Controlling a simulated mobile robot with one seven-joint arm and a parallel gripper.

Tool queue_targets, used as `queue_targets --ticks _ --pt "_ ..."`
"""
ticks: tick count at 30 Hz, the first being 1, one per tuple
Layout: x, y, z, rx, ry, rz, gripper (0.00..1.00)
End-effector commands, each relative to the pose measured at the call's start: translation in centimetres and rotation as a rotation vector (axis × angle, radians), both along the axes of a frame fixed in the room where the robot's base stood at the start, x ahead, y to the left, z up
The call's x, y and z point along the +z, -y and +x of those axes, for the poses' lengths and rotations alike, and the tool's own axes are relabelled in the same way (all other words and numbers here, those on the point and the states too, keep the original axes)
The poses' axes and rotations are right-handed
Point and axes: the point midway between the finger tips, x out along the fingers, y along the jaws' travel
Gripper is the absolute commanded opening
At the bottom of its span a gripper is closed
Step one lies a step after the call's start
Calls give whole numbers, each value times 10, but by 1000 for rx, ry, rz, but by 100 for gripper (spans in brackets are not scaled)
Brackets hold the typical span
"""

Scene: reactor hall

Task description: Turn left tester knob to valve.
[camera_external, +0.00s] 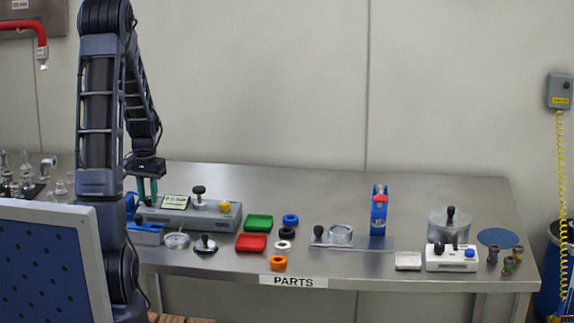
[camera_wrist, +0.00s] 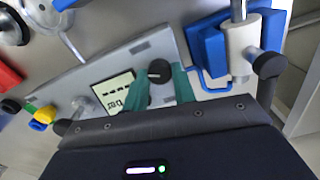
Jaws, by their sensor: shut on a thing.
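The tester is a long grey box (camera_external: 205,219) at the left of the table; it also shows in the wrist view (camera_wrist: 135,60). It has a small lit display (camera_external: 174,202), a black-topped lever (camera_external: 198,190) and a yellow knob (camera_external: 224,205). The left tester knob (camera_wrist: 159,70) is round and black, beside the display in the wrist view. My gripper (camera_external: 147,190) points down at the tester's left end. In the wrist view its teal fingers (camera_wrist: 162,88) are shut on the left knob, one on each side. The knob is mostly hidden in the external view. I cannot read its setting.
A blue holder with a white cylinder (camera_wrist: 240,45) stands close beside the tester. A round metal dish (camera_external: 176,241) and a black-knobbed disc (camera_external: 205,245) lie in front. Green (camera_external: 258,221) and red trays (camera_external: 251,243) are to the right. Glassware stands at the far left.

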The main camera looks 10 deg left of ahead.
Motion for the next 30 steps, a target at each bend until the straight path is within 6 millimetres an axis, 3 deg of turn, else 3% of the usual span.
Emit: queue_targets --ticks 12,30 --pt "0 0 0 -242 0 -1 4" --pt "0 0 0 -300 -1 0 4"
